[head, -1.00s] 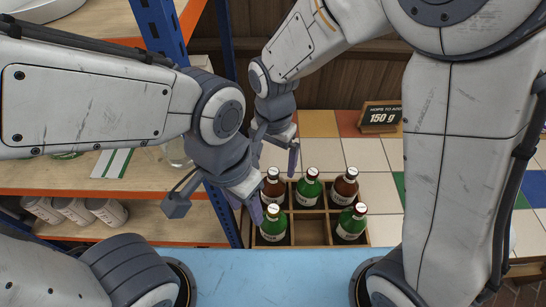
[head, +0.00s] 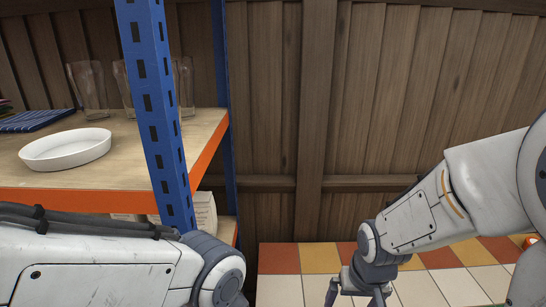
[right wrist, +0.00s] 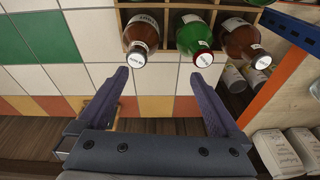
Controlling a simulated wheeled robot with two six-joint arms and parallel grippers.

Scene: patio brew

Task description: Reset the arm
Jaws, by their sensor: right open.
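In the head view my right gripper (head: 357,297) is at the bottom edge, above the tiled counter, its two fingers spread with nothing between them. In the right wrist view the same gripper (right wrist: 157,88) is wide open and empty. Beyond its fingertips are a brown bottle (right wrist: 142,38), a green bottle (right wrist: 194,36) and another brown bottle (right wrist: 238,38) in a wooden crate (right wrist: 168,22), apart from the fingers. My left arm crosses the lower left of the head view, and its gripper is below the frame.
A shelf rack with a blue post (head: 160,120) stands at left. It holds a white dish (head: 66,149), clear glasses (head: 88,86) and a blue cloth (head: 37,120). A wooden fence (head: 300,110) closes the back.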

